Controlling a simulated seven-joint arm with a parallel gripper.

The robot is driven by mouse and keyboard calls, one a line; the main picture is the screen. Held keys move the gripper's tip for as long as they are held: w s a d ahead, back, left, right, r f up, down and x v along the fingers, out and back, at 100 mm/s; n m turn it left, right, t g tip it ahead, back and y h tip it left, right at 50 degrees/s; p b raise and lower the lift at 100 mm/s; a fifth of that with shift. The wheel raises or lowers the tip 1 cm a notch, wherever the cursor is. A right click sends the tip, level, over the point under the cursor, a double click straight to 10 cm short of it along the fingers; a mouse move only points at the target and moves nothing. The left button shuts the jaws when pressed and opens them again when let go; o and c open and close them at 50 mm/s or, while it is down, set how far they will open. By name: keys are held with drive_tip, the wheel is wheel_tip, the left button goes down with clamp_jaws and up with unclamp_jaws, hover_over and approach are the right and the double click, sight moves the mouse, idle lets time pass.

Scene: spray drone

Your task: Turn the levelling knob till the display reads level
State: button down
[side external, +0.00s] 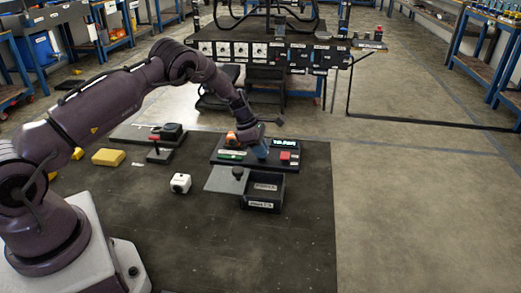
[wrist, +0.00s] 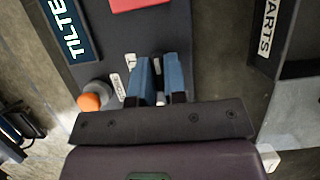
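The dark control panel (side external: 305,160) lies on the bench mat. Its lit display (side external: 284,143) is too small to read in the side view; in the wrist view the display (wrist: 68,28) is cut off and shows "TILTE". My gripper (side external: 263,153) points down at the panel. Its blue fingers (wrist: 160,80) are over the panel with a narrow gap between them. An orange cap on a grey base (wrist: 90,101) is left of the fingers. No levelling knob can be made out clearly; the fingers may hide it.
A red block (side external: 285,156) is at the panel's right. A dark open box (side external: 265,207) with a grey lid (side external: 226,181) stands in front. A white cube (side external: 180,183), yellow block (side external: 108,157) and red-topped lever (side external: 154,138) are left. The mat's right front is clear.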

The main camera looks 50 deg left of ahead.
sight(248, 152)
drive_tip(key=shift+m, duration=0.3)
drive_tip(key=shift+a+m+g+h, duration=0.1)
drive_tip(key=shift+m+g+h, duration=0.3)
drive_tip(key=shift+m, duration=0.9)
drive_tip(key=shift+m+g+h, duration=0.1)
drive_tip(key=shift+m+g, duration=0.5)
drive_tip(key=shift+m, duration=0.7)
drive_tip(key=c, duration=1.2)
unclamp_jaws()
drive_tip(key=shift+o, duration=0.2)
drive_tip(key=v, duration=1.3)
drive_tip(key=shift+f, duration=0.1)
